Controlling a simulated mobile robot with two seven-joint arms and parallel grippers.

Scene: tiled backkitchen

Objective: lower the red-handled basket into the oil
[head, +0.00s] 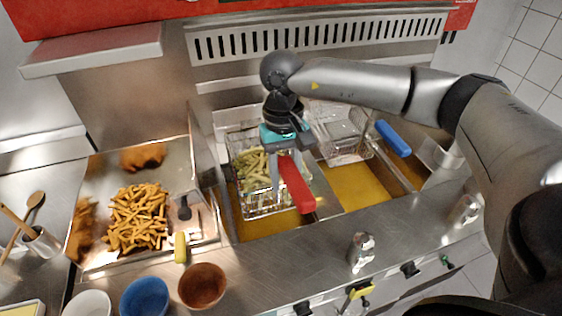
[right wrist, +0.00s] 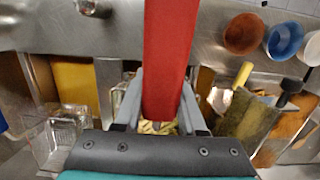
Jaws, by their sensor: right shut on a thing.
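The red-handled basket (head: 262,205) holds pale fries (head: 252,166) and hangs over the left oil vat (head: 252,228) of the fryer. Its red handle (head: 295,184) points toward the front counter. My right gripper (head: 284,172) is shut on this handle from above. In the right wrist view the red handle (right wrist: 168,60) runs up between the two fingers, with some fries showing beneath. Whether the basket's bottom touches the oil is hard to tell. My left gripper is not in view.
A blue-handled basket (head: 343,137) sits to the right, by the middle oil vat (head: 357,186). A tray of browned fries (head: 138,216) with a scoop lies left. Several bowls, including a brown one (head: 202,287), and a salt shaker (head: 361,251) stand along the front counter.

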